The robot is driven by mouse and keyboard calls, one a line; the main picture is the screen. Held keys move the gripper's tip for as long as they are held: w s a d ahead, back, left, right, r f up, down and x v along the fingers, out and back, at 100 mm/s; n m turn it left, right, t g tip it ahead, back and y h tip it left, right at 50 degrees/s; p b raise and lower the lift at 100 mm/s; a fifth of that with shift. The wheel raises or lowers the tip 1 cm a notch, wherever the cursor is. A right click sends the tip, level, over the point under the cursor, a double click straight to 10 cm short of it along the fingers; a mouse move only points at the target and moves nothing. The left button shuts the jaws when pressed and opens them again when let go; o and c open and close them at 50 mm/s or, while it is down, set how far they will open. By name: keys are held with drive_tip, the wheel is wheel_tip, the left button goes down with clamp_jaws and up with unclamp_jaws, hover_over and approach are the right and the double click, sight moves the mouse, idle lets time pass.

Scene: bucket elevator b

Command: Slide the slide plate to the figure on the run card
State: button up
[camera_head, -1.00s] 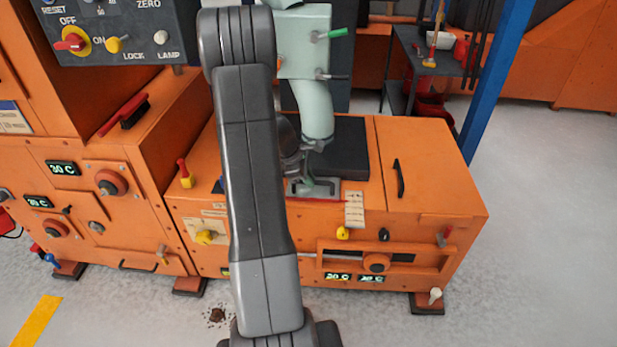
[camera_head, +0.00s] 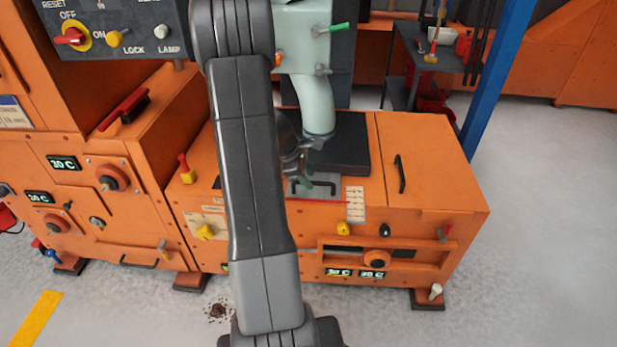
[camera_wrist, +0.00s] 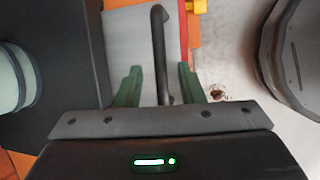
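The grey slide plate (camera_head: 327,188) lies on top of the low orange machine, behind a red line. A black bar handle (camera_wrist: 159,40) stands on it. My gripper (camera_wrist: 160,76) is open in the wrist view, one green finger on each side of the handle, with gaps to both. In the head view, my gripper (camera_head: 304,178) hangs over the plate's left part, partly hidden by my arm. A pale strip with marks (camera_head: 355,204) sits right of the plate. A white card (camera_head: 13,112) is at the far left; its writing is too small to read with certainty.
A black block (camera_head: 345,147) stands behind the plate. Yellow (camera_head: 343,229) and black (camera_head: 384,230) knobs sit on the front edge. A red-topped lever (camera_head: 184,166) stands at left. Grey floor at right is free.

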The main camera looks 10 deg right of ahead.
drive_tip(key=w+p+v, duration=0.1)
drive_tip(key=p+v, duration=0.2)
drive_tip(key=v, duration=0.9)
drive_tip(key=shift+s+r, duration=0.45)
drive_tip(key=shift+s, duration=0.1)
drive_tip(key=shift+a, duration=0.1)
drive_tip(key=b+x, duration=0.1)
drive_tip(key=x, duration=0.3)
drive_tip(key=b+x, duration=0.1)
drive_tip(key=x, duration=0.4)
drive_tip(key=b+x, duration=0.1)
drive_tip(key=x, duration=0.4)
drive_tip(key=shift+w, duration=0.55)
drive_tip(key=shift+r, duration=0.1)
